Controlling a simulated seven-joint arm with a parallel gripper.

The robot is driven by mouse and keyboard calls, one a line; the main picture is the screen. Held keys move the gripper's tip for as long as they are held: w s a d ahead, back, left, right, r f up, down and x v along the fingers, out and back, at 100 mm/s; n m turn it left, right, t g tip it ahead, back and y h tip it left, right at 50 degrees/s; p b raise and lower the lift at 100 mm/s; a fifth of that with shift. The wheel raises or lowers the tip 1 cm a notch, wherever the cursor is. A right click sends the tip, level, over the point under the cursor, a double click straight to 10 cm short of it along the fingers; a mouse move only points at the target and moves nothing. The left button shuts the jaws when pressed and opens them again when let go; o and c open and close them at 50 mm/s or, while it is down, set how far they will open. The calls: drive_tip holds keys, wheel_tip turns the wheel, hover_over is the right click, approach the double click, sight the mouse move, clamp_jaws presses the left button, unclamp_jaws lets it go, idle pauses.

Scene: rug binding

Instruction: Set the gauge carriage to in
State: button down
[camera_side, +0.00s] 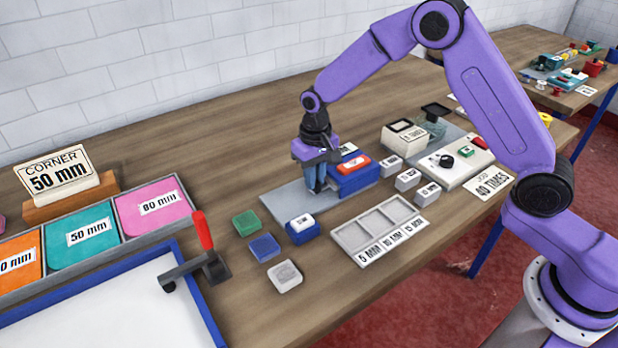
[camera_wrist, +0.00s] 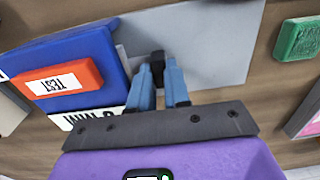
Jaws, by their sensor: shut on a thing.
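My gripper (camera_side: 318,186) is down over the grey plate (camera_side: 280,205), beside the blue machine (camera_side: 354,180) with the red TEST button (camera_side: 353,163). In the wrist view its two blue fingers (camera_wrist: 158,72) are close together around a small black piece (camera_wrist: 157,56). The fingers are shut on this piece, which appears to be the gauge carriage's knob. It stands over the grey plate (camera_wrist: 215,45), next to the blue machine (camera_wrist: 85,55).
A blue block with a white top (camera_side: 302,228) stands in front of the plate. Green (camera_side: 246,223), blue (camera_side: 264,247) and white (camera_side: 285,276) blocks lie to its left. A grey compartment tray (camera_side: 345,238) is at front right. A red-handled lever (camera_side: 203,232) stands at left.

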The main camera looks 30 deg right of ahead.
drive_tip(key=shift+d, duration=0.35)
drive_tip(key=c, duration=1.1)
unclamp_jaws()
drive_tip(key=shift+d, duration=0.1)
drive_tip(key=a, duration=0.5)
drive_tip(key=shift+a, duration=0.4)
wheel_tip(320, 180, up, 18)
drive_tip(key=s+d+n, duration=0.2)
drive_tip(key=s+n, duration=0.1)
drive_tip(key=s, duration=0.5)
drive_tip(key=s+d+f+n, duration=0.1)
drive_tip(key=s+d+n, duration=0.1)
drive_tip(key=s, duration=0.6)
drive_tip(key=s+d+n, duration=0.2)
drive_tip(key=s+n, duration=0.1)
drive_tip(key=s, duration=0.5)
drive_tip(key=shift+s+f+n, duration=0.2)
drive_tip(key=shift+s+n, duration=0.15)
drive_tip(key=shift+n, duration=0.05)
